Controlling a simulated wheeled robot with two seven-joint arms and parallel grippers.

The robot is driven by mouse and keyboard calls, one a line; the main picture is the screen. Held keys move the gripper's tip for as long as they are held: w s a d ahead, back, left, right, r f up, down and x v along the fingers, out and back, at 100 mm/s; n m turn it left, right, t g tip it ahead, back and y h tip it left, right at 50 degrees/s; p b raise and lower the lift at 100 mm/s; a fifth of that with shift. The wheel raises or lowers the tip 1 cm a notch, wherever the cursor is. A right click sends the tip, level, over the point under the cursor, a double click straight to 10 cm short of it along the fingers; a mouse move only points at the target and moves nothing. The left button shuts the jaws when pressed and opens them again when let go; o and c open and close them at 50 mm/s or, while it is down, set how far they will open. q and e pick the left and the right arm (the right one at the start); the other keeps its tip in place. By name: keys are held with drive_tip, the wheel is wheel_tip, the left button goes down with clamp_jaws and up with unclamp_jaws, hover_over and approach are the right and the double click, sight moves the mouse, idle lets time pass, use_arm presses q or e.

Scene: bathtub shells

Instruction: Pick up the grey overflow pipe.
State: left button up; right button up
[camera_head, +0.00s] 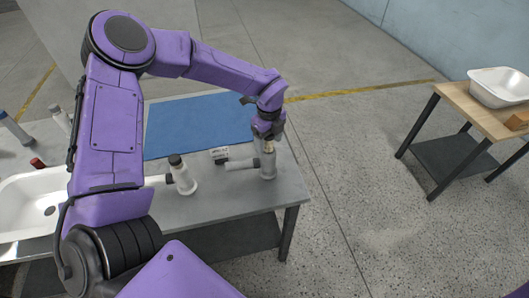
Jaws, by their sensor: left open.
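A grey pipe fitting (268,168) with a side branch pointing left stands upright near the right end of the grey table. My left gripper (267,138) is at its top end, pointing down. The jaws are open; the gripper hides the pipe's top, and I cannot tell whether the fingers touch it. A second, whiter pipe fitting (184,178) with a dark cap stands to the left, its branch also pointing left. My right gripper is not in view.
A blue mat (195,125) lies on the grey table (230,200). A small black-and-white item (220,154) lies between the pipes. A white tub shell (25,190) is at left. A wooden table (470,105) with another white shell (497,86) stands at right, across open floor.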

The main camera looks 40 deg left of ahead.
use_arm(q)
drive_tip(key=shift+s+f, duration=0.1)
drive_tip(key=shift+f, duration=0.45)
drive_tip(key=c, duration=1.3)
drive_tip(key=shift+r, duration=0.1)
